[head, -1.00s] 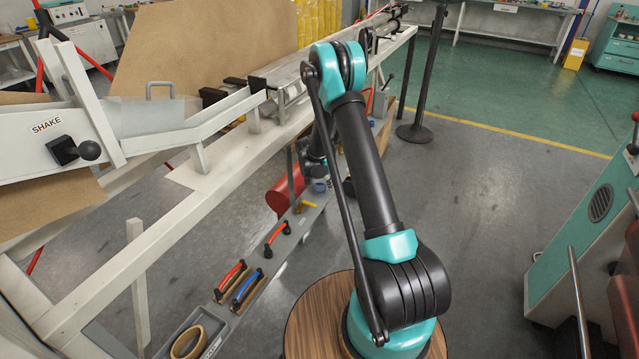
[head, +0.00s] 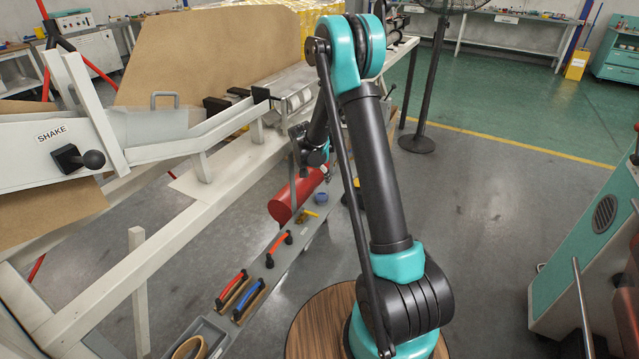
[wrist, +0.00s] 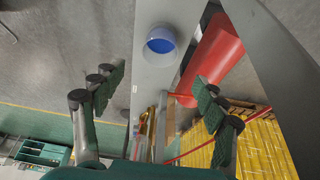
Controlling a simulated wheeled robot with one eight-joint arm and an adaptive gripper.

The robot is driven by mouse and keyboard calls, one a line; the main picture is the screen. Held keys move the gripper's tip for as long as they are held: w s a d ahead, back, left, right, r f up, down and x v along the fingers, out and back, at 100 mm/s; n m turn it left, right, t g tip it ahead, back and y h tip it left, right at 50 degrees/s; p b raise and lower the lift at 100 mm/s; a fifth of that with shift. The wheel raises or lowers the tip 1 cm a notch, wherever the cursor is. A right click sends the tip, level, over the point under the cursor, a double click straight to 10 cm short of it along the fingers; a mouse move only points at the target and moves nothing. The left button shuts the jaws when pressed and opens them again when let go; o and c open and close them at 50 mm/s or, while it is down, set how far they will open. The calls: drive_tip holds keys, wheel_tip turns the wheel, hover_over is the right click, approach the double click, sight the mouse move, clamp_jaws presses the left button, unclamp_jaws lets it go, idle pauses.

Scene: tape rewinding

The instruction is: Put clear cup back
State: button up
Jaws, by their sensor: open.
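A small round cup (wrist: 160,38) with a pale rim and blue inside stands on the grey shelf (wrist: 152,75) in the wrist view. In the head view my gripper is partly hidden behind my arm, above the shelf.
A red cylinder (head: 295,197) lies close beside the shelf. Red-handled (head: 231,288) and blue-handled (head: 248,299) tools and a tape ring (head: 188,348) sit along the shelf. The white machine frame (head: 170,240) rises at left.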

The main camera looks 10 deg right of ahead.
drive_tip(key=s+d+r+n+y, duration=0.15)
drive_tip(key=s+r, duration=0.25)
drive_tip(key=s, duration=0.5)
drive_tip(key=s+d+r+n, duration=0.2)
drive_tip(key=s+d+r, duration=0.15)
drive_tip(key=s, duration=0.45)
drive_tip(key=s+d+r+n, duration=0.1)
drive_tip(key=s+r+n, duration=0.1)
drive_tip(key=s+r, duration=0.5)
drive_tip(key=s+f+n+y, duration=0.1)
drive_tip(key=s+f, duration=0.3)
drive_tip(key=s, duration=1)
drive_tip(key=shift+d+n+t, duration=0.3)
drive_tip(key=shift+n, duration=0.05)
